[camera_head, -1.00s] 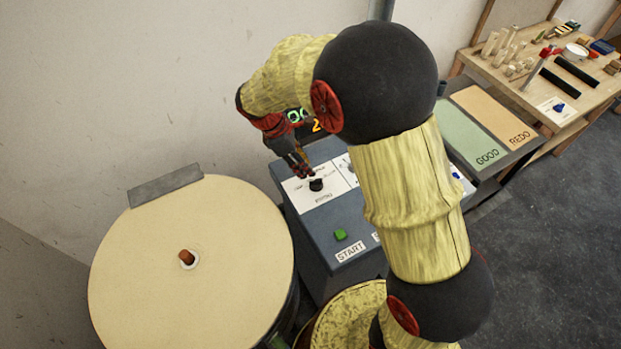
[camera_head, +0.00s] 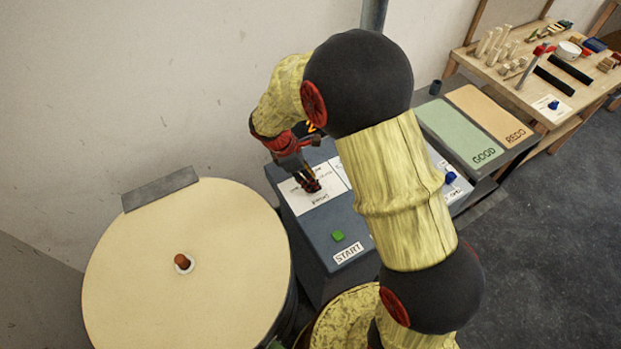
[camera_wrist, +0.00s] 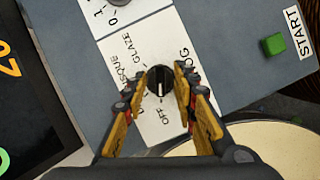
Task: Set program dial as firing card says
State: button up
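The program dial (camera_wrist: 160,81) is a round black knob on a white label plate (camera_wrist: 150,122) in the wrist view. The plate reads GLAZE and OFF, with BISQUE and PROG partly covered. The dial's white mark points down in the picture, toward OFF. My gripper (camera_wrist: 160,75) has its fingers apart, one on each side of the dial. A narrow gap seems to show at each side; I cannot tell whether either finger touches. In the head view my gripper (camera_head: 311,186) is down over the plate and hides most of the dial. I cannot make out a firing card.
A green START button (camera_head: 338,236) sits at the box's near end. A second white plate with a knob (camera_wrist: 117,3) lies beside the dial plate. The round kiln lid (camera_head: 150,280) is at left. The GOOD pad (camera_head: 458,135) and REDO pad (camera_head: 490,115) lie right.

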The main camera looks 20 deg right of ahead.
jog(key=shift+c, duration=0.8)
jog(key=shift+r, duration=0.1)
grip_shut()
